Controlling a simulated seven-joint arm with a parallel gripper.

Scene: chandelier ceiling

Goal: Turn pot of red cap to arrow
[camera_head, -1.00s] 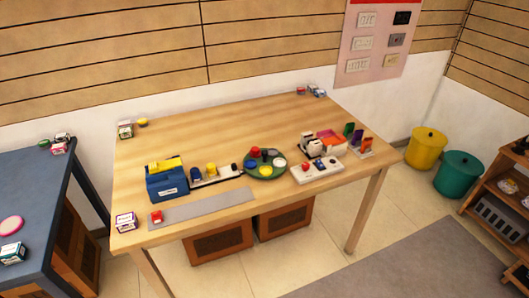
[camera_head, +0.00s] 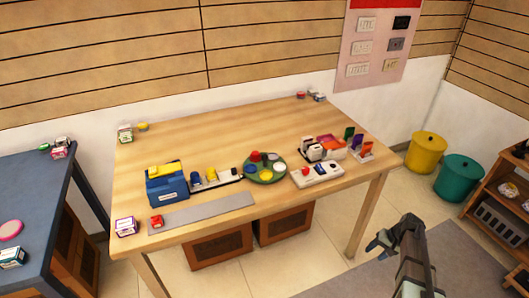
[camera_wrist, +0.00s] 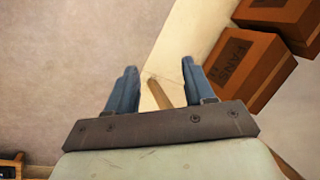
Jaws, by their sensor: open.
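A round green tray (camera_head: 281,178) sits on the wooden table near the middle of its front half. Several pots stand on it. I cannot make out an arrow. My gripper (camera_head: 378,243) is in front of the table at the lower right, well apart from the tray. In the wrist view my gripper (camera_wrist: 160,68) is open and empty, its two blue fingers spread over the floor.
A blue box with a yellow top (camera_head: 168,188) and a grey strip (camera_head: 203,212) are left of the tray. A white panel with buttons (camera_head: 317,173) is right of it. Wooden crates (camera_wrist: 236,75) stand under the table. A table leg (camera_head: 365,215) is near my gripper.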

